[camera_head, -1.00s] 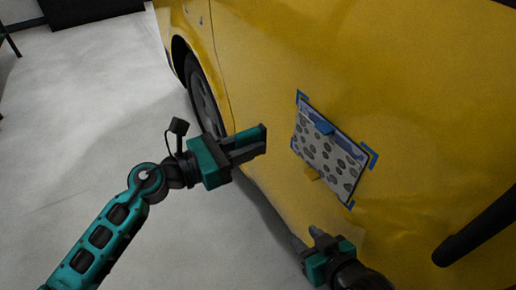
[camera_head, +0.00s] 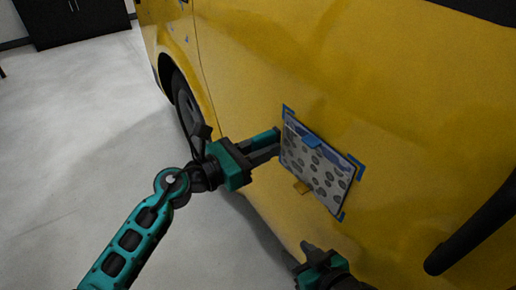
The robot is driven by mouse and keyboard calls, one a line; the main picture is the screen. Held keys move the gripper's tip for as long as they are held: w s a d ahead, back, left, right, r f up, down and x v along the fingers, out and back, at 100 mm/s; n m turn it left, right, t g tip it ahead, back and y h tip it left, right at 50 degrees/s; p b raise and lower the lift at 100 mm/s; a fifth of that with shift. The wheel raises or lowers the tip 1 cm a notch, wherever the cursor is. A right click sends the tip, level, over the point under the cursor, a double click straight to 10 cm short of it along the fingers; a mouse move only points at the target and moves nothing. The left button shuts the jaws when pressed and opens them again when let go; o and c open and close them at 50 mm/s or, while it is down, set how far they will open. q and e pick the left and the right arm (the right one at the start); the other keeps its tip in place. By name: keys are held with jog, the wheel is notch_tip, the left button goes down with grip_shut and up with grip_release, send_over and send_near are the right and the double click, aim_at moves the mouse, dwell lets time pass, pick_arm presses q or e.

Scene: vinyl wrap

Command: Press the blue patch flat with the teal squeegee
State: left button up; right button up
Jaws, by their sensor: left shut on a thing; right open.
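A pale sheet with dark round spots and a bluish top band (camera_head: 316,172) lies on the side of the yellow vehicle. A small blue patch (camera_head: 312,142) sits near its top edge. My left gripper (camera_head: 272,146) is shut on the teal squeegee (camera_head: 262,138), a narrow bar pointing right. The squeegee's tip is close to the sheet's left edge; I cannot tell whether it touches. My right gripper (camera_head: 312,252) is open and empty, below the sheet near the bottom of the picture.
The yellow vehicle's side (camera_head: 410,120) fills the right, with a wheel (camera_head: 187,108) at left. The grey floor (camera_head: 70,140) is clear. A dark cabinet (camera_head: 85,22) stands behind.

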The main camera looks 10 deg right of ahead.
aim_at(304, 157)
pick_arm(q)
jog(key=shift+w+d, duration=0.3)
jog(key=shift+d, duration=0.35)
dwell(0.6)
jog(key=shift+s, duration=0.15)
jog(key=shift+s+d+p, duration=0.2)
jog(key=shift+s, duration=0.3)
jog(key=shift+s+d+p, duration=0.2)
jog(key=shift+s, duration=0.25)
jog(key=shift+s+d+r+p, duration=0.1)
jog(key=shift+s+d+p, duration=0.15)
jog(key=shift+s, duration=0.15)
jog(key=shift+s+d+p, duration=0.1)
jog(key=shift+s+p, duration=0.15)
jog(key=shift+s, duration=0.1)
jog(key=shift+s+d, duration=0.1)
jog(key=shift+s, duration=0.15)
jog(key=shift+s, duration=0.1)
jog(key=shift+s+d+p, duration=0.2)
jog(key=shift+s+p, duration=0.1)
jog(key=shift+s, duration=0.2)
jog(key=shift+s+d+p, duration=0.2)
jog(key=shift+s+p, duration=0.05)
jog(key=shift+s, duration=0.2)
